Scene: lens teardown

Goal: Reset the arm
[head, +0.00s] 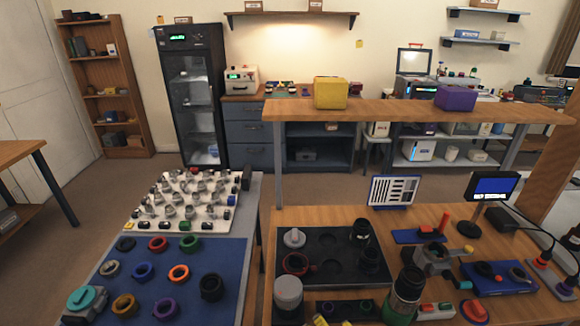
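Neither of my grippers nor my arms shows in the head view. A black tray (330,242) lies on the wooden table at the centre right. It holds a grey knob-like part (294,238), a dark ring with a red edge (296,263) and dark lens-like cylinders (361,231). A grey cylinder (288,291) stands at its front left corner. A large dark lens barrel with a green band (404,295) stands upright at the front of the table.
A blue mat (215,262) with several coloured rings and a white board (160,208) of small metal parts lie on the left table. A small monitor (492,187), a tool panel (392,190) and a blue tray (500,292) occupy the right table. A raised wooden shelf (420,111) crosses behind.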

